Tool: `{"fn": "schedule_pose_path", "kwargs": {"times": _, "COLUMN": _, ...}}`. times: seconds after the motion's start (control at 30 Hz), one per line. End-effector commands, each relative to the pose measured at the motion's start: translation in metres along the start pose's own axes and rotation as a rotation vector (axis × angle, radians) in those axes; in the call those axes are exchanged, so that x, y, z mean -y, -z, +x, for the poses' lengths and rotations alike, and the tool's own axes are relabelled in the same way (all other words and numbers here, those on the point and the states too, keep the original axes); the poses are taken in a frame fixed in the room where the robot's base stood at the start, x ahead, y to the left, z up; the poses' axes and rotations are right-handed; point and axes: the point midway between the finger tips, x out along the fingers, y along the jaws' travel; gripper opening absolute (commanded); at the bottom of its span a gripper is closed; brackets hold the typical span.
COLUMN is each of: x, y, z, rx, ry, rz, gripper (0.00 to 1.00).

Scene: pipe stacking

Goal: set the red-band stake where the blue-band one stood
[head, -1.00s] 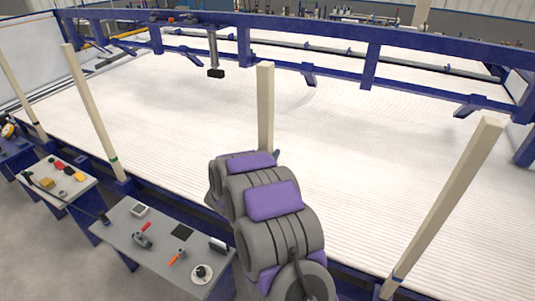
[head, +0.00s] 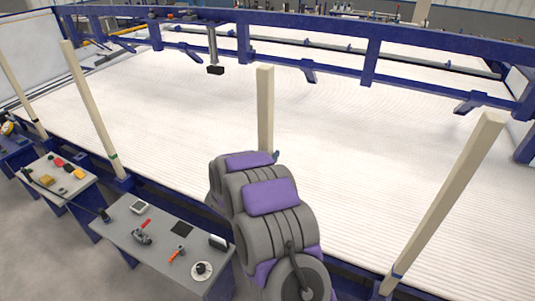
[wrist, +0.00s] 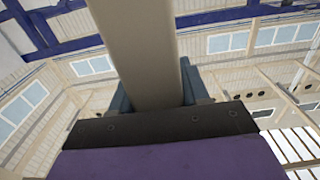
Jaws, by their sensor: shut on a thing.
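A tall pale square stake (head: 265,105) stands near upright beyond my arm in the head view. Its lower part and any band on it are hidden. The same stake fills the upper middle of the wrist view (wrist: 140,45). My gripper (wrist: 155,92) is shut on it, with a dark blue-grey finger on each side. In the head view only a small bit of a finger shows beside the stake. Another stake (head: 440,205) leans at the right, with a dark band near its foot. A green-band stake (head: 90,105) and a dark-band stake (head: 20,95) stand at the left.
A grey bench (head: 155,225) with tools lies left of my arm, and a paler tool table (head: 62,195) stands beyond it. A wide white ribbed bed (head: 350,160) lies behind the stakes. Blue frame beams (head: 370,62) cross above it.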

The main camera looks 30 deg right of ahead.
Motion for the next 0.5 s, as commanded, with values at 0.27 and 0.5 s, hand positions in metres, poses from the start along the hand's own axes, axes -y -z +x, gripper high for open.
{"fn": "schedule_pose_path", "kwargs": {"times": 0.27, "x": 0.0005, "y": -0.0016, "z": 0.0001, "rx": -0.004, "ry": 0.001, "rz": 0.002, "gripper": 0.0}}
{"fn": "schedule_pose_path", "kwargs": {"times": 0.5, "x": 0.0006, "y": -0.0015, "z": 0.0001, "rx": -0.004, "ry": 0.001, "rz": 0.002, "gripper": 0.5}}
